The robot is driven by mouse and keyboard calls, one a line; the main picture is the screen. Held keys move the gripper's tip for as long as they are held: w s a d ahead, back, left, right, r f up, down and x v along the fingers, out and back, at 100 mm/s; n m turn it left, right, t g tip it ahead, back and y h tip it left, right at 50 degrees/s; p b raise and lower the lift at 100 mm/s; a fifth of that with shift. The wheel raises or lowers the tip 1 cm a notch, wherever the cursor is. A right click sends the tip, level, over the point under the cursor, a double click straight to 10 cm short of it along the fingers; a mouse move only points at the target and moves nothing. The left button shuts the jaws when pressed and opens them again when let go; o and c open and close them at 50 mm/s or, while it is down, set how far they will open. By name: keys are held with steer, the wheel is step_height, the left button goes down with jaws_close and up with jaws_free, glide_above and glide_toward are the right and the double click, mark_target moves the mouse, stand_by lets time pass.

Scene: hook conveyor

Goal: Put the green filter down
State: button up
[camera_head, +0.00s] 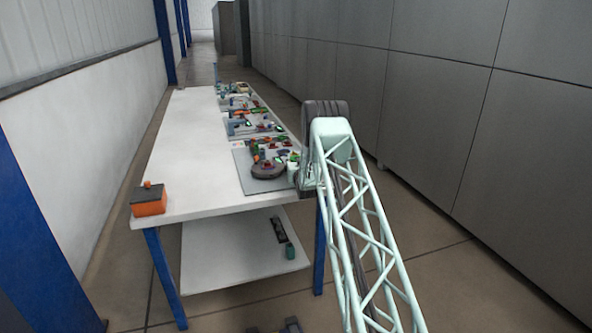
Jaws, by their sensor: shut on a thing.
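My arm's pale lattice link rises from the lower right to a dark joint at the table's right side. Pale wrist parts show just left of it, at the near right edge of the tabletop. The fingers of my gripper cannot be made out; the arm hides that spot. A small green piece (294,157) shows beside the wrist, over the near grey plate; it is too small to tell whether it is the green filter or whether it is held.
The white table (187,150) has clear room along its left side. An orange box with a dark top (149,200) sits at its near left corner. Trays with small parts (240,127) line the right side. The lower shelf (225,255) also bears a black item (278,230).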

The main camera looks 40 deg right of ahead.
mark_target(295, 160)
steer(key=shift+r, duration=0.1)
steer(key=shift+r+p, duration=0.4)
steer(key=shift+r, duration=1.3)
steer(key=v, duration=0.5)
steer(key=a+p+v, duration=0.1)
steer(key=v, duration=0.4)
steer(key=w+r+v, duration=0.1)
steer(key=v, duration=0.4)
steer(key=shift+s+a+r, duration=0.15)
steer(key=shift+s+a, duration=0.3)
steer(key=shift+a, duration=0.05)
steer(key=shift+c, duration=0.2)
